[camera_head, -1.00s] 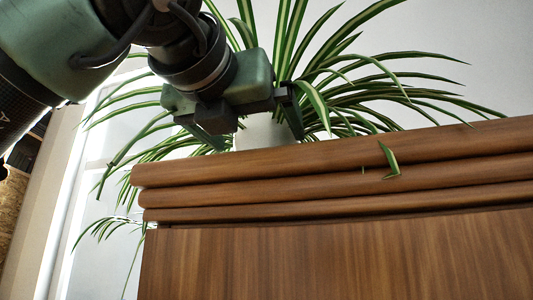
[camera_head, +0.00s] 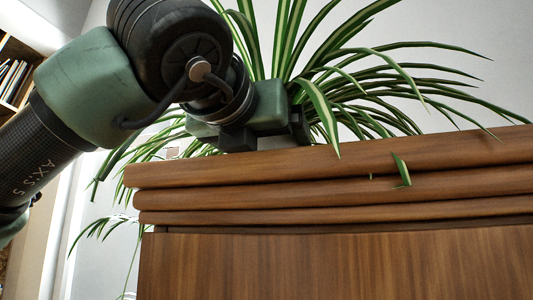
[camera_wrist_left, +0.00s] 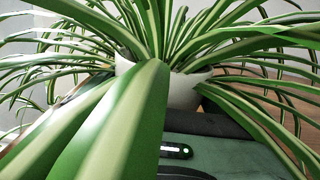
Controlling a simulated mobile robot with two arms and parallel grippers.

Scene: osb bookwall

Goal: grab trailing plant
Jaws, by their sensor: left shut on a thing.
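The trailing plant (camera_head: 300,60) has long green leaves with pale stripes. It stands on top of a wooden cabinet (camera_head: 330,265), and its leaves spread over and past the edge. My left gripper (camera_head: 268,132) is at the plant's base, shut on its pot; the contact itself is mostly hidden. In the left wrist view the white pot (camera_wrist_left: 186,91) is close, just beyond the gripper body, with leaves (camera_wrist_left: 110,125) crossing in front. In the head view the gripper and cabinet edge hide most of the pot. My right gripper is not in view.
The cabinet's rounded top moulding (camera_head: 330,170) rises in front of the pot. A leaf tip (camera_head: 402,170) hangs over that moulding. A bookshelf (camera_head: 14,75) stands at the far left. A pale wall lies behind the plant.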

